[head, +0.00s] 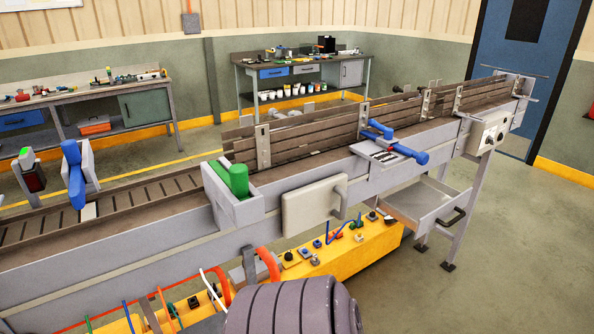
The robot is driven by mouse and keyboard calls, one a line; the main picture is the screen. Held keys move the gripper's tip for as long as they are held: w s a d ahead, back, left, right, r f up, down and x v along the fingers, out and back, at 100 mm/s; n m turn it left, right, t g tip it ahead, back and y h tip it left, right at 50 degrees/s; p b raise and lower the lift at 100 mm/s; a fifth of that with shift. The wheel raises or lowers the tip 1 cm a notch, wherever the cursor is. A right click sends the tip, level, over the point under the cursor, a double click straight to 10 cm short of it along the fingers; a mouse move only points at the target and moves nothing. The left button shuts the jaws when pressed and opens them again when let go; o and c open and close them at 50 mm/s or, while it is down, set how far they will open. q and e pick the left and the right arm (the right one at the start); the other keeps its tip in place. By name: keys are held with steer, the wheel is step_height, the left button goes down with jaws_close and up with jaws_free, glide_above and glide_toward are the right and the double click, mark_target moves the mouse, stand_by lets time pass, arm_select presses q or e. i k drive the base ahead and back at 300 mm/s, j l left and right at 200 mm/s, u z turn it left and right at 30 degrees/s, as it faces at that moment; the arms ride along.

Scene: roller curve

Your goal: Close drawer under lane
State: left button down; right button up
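A pale grey drawer (423,207) hangs under the lane at the right, beneath the raised end of the conveyor. It is pulled out toward the front right, and its open inside shows. Its black bar handle (452,217) is on the front panel. The lane (385,172) runs above it from lower left to upper right, on grey legs. Neither of my grippers shows in the head view.
A yellow bench (365,252) with small parts runs below the lane, left of the drawer. A grey flap with a handle (310,207) and a control box (487,135) are on the lane's side. The floor right of the drawer is clear.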

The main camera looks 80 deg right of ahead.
mark_target(422, 203)
steer(key=k+z, duration=0.1)
steer(key=z, duration=3.6)
steer(key=k, duration=0.05)
